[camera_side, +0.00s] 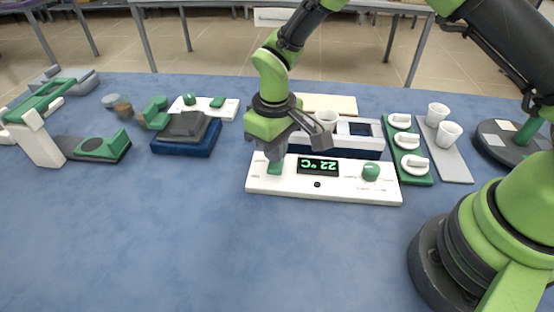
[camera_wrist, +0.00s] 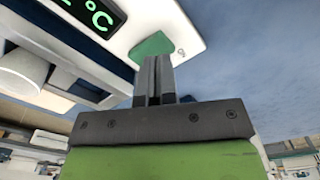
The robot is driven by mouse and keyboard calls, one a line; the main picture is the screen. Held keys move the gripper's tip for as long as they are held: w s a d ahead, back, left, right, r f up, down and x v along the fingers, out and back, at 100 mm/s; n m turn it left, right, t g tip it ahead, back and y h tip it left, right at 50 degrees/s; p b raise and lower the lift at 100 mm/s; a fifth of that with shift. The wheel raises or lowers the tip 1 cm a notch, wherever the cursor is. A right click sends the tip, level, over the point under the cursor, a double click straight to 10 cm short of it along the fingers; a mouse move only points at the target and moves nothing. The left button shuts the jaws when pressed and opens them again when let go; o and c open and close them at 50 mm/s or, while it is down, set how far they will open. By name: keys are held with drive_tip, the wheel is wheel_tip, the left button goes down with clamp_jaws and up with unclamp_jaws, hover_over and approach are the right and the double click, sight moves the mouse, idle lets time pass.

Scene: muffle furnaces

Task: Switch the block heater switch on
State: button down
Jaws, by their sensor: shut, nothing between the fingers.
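The block heater has a long white front panel (camera_side: 350,190) with a lit display (camera_side: 318,167) reading 22 °C. A green switch (camera_side: 275,169) sits at the panel's left end, and a round green knob (camera_side: 371,172) at its right. My gripper (camera_side: 273,158) points down at the switch, shut and empty. In the wrist view, the closed fingers of my gripper (camera_wrist: 154,62) overlap the edge of the green switch (camera_wrist: 152,43); whether they touch it I cannot tell. The fingers partly hide the switch, and its tilt is unclear.
Behind the panel are the heater's block (camera_side: 362,137) and a white cup (camera_side: 326,118). To the right stand a green tray (camera_side: 417,179) with white lidded pieces and a grey tray (camera_side: 456,170) with cups. A dark blue-based device (camera_side: 185,148) is left. The front table is clear.

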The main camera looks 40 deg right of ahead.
drive_tip(key=shift+f, duration=1.35)
idle(0.5)
drive_tip(key=shift+r, duration=3.55)
wheel_tip(320, 180, up, 10)
drive_tip(key=m+t, duration=0.2)
hover_over(275, 167)
drive_tip(key=s+d, duration=0.2)
drive_tip(key=d, duration=0.1)
drive_tip(key=s+d+r+m+t+y, duration=0.1)
drive_tip(key=s+d+r+m+t, duration=0.1)
drive_tip(key=s+r, duration=0.3)
drive_tip(key=s+d+r+m+t+y, duration=0.1)
drive_tip(key=s+d+r+m+t, duration=0.2)
drive_tip(key=s, duration=1)
wheel_tip(275, 167, up, 2)
drive_tip(key=shift+d+r, duration=0.25)
drive_tip(key=shift+d, duration=0.3)
